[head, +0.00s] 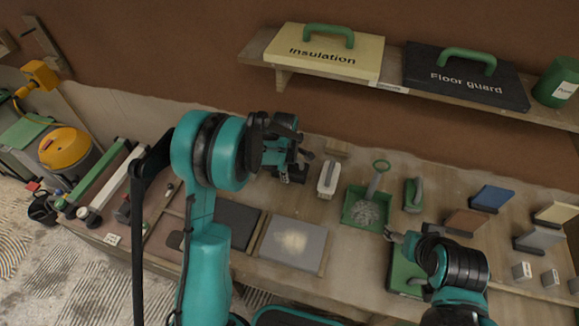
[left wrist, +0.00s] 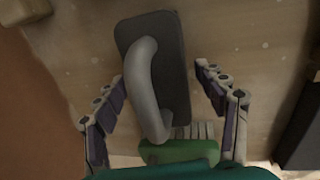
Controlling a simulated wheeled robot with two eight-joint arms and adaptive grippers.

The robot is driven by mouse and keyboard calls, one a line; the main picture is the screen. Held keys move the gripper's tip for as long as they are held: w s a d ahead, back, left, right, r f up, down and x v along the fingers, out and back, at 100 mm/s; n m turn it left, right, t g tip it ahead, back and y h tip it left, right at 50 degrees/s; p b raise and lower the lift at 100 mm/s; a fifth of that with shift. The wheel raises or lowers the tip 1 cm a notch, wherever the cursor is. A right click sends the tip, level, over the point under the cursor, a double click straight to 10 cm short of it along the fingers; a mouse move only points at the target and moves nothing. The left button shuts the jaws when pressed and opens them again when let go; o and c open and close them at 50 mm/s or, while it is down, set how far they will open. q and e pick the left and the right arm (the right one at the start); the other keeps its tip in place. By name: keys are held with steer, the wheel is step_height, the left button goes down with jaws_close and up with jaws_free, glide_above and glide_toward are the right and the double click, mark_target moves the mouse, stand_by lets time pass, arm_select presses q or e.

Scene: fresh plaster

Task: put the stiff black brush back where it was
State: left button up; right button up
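The stiff black brush appears as a dark block with a curved grey handle (left wrist: 178,62) in the left wrist view. Its bristles are not visible. In the head view a dark piece of it (head: 293,174) shows below my left gripper (head: 305,157), partly hidden.
A pale-topped tool (head: 328,180), a green dustpan (head: 352,206) and a green float (head: 413,196) lie to the right. A green piece with pale strips (left wrist: 180,150) shows low in the left wrist view. A shelf (head: 262,46) overhangs the bench's back.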

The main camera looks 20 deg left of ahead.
arm_select(q)
steer(key=shift+r, duration=0.1)
steer(key=shift+r, duration=0.2)
step_height(320, 180, up, 11)
steer(key=s+p, duration=0.2)
steer(key=p, duration=0.2)
steer(key=s+r+m+t, duration=0.2)
steer(key=s+r+m, duration=0.7)
steer(key=s+r, duration=0.3)
steer(key=s+f+m+t, duration=0.1)
steer(key=s+m+t, duration=0.2)
steer(key=s+m, duration=0.5)
steer(key=s, duration=0.3)
steer(key=shift+s+f+m, duration=0.15)
steer(key=shift+s+m, duration=0.15)
steer(key=shift+s, duration=0.1)
